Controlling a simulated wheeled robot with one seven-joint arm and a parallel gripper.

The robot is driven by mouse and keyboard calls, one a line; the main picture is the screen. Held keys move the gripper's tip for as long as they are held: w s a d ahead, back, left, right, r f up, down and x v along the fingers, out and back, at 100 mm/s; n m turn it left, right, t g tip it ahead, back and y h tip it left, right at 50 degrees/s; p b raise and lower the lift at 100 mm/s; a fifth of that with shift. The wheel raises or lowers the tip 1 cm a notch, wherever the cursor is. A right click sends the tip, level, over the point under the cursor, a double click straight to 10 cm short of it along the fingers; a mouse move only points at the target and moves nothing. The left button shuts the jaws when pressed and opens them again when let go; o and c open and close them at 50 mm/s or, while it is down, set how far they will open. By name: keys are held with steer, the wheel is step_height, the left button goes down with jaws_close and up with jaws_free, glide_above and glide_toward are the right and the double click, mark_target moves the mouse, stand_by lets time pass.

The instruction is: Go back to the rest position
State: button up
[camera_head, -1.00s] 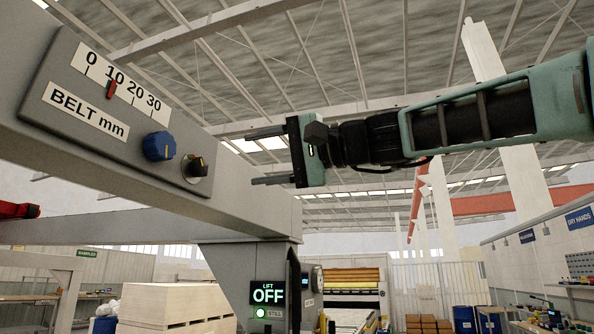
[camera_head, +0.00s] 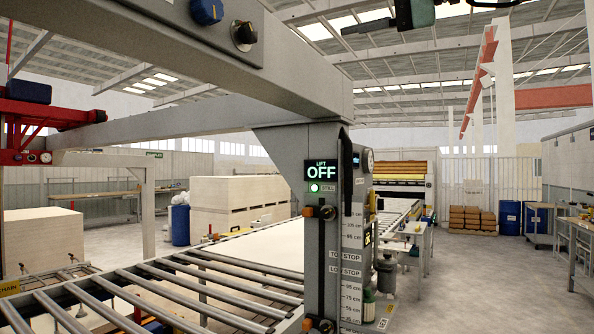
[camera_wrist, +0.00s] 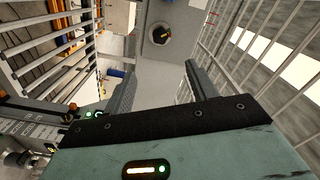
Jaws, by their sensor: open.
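My gripper shows in the wrist view (camera_wrist: 160,85), its two dark fingers apart with nothing between them. Beyond the fingers is the grey beam with a black knob (camera_wrist: 160,34). In the head view only a lower part of my gripper shows at the top edge, to the right of the beam. There the blue knob (camera_head: 206,11) and the black knob (camera_head: 244,35) are on the grey gantry beam (camera_head: 300,75). The gripper is apart from both knobs. The belt scale is out of the head view.
A roller conveyor (camera_head: 150,290) runs at the lower left. Stacked boards (camera_head: 240,205) stand behind it. Open floor (camera_head: 470,285) lies at the right.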

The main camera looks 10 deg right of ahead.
steer(key=shift+f, duration=0.1)
steer(key=s+a+f+n+g+h, duration=0.1)
steer(key=a+f+g+h, duration=0.25)
steer(key=f, duration=1.35)
steer(key=a+f+n+g+h, duration=0.1)
steer(key=a+f+g+h, duration=0.25)
steer(key=f, duration=1.25)
steer(key=s+d+f+n+g+h, duration=0.2)
steer(key=s+d+f+n+h, duration=0.1)
steer(key=s+f, duration=0.6)
steer(key=s+d+f+n+g+h, duration=0.2)
steer(key=s+f+n, duration=0.3)
steer(key=f, duration=1.2)
steer(key=s+d+h, duration=0.1)
steer(key=s, duration=0.3)
steer(key=shift+s+d+f+h, duration=0.2)
steer(key=shift+s+f+h, duration=0.1)
steer(key=shift+s, duration=0.05)
